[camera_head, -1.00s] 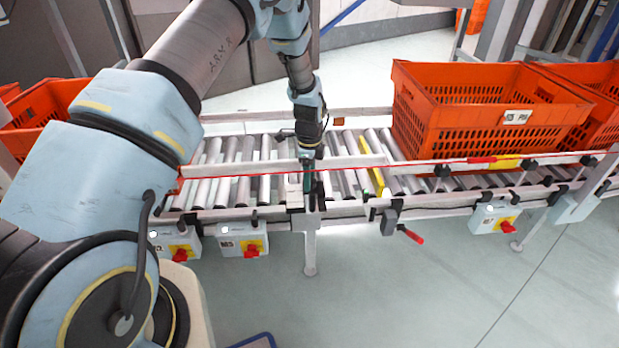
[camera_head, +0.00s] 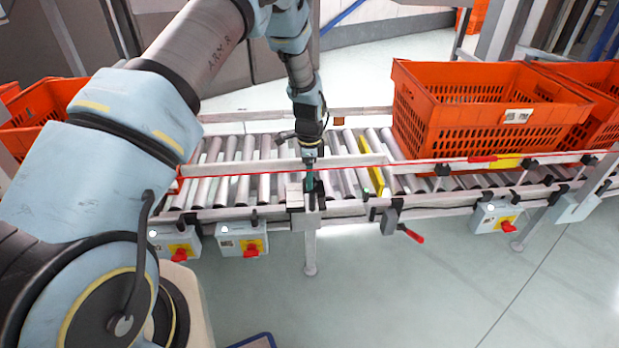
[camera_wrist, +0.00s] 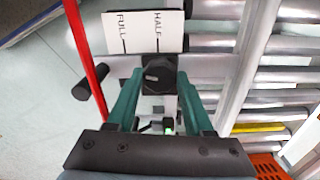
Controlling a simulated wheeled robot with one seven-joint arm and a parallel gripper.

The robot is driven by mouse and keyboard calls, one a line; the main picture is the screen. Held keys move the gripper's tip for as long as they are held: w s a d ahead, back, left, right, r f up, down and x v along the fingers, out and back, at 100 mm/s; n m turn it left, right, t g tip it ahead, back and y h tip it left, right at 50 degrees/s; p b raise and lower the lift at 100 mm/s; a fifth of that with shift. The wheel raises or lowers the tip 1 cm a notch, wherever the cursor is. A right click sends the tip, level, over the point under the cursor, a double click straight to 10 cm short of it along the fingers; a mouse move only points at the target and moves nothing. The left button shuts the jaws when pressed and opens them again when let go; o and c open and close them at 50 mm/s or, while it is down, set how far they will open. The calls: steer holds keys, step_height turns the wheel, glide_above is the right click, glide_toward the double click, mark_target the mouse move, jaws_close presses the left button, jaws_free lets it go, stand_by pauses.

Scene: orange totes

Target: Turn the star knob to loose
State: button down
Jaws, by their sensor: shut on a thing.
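A dark knob (camera_wrist: 154,70) sits by a white card (camera_wrist: 146,35) printed FULL and HALF, each word with a black line. I see no word LOOSE on the visible part of the card. My gripper (camera_wrist: 158,82) has its teal fingers on either side of the knob and is shut on it. The fingers partly hide the knob, so its star shape and exact setting are hard to tell. In the head view my gripper (camera_head: 310,188) points down at the conveyor's front rail, and the card (camera_head: 294,192) shows just left of it.
A red cord (camera_head: 240,174) runs along the front of the roller conveyor (camera_head: 235,190). An orange tote (camera_head: 480,135) stands on the rollers at right. Grey boxes with red switches (camera_head: 243,240) and a red-handled lever (camera_head: 410,233) hang below the rail. The floor in front is clear.

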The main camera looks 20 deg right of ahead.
steer(key=n, duration=0.5)
steer(key=shift+n+b, duration=0.3)
steer(key=n, duration=1)
steer(key=shift+n, duration=2.6)
steer(key=shift+c, duration=1.4)
jaws_free()
step_height(320, 180, up, 11)
steer(key=shift+b, duration=0.35)
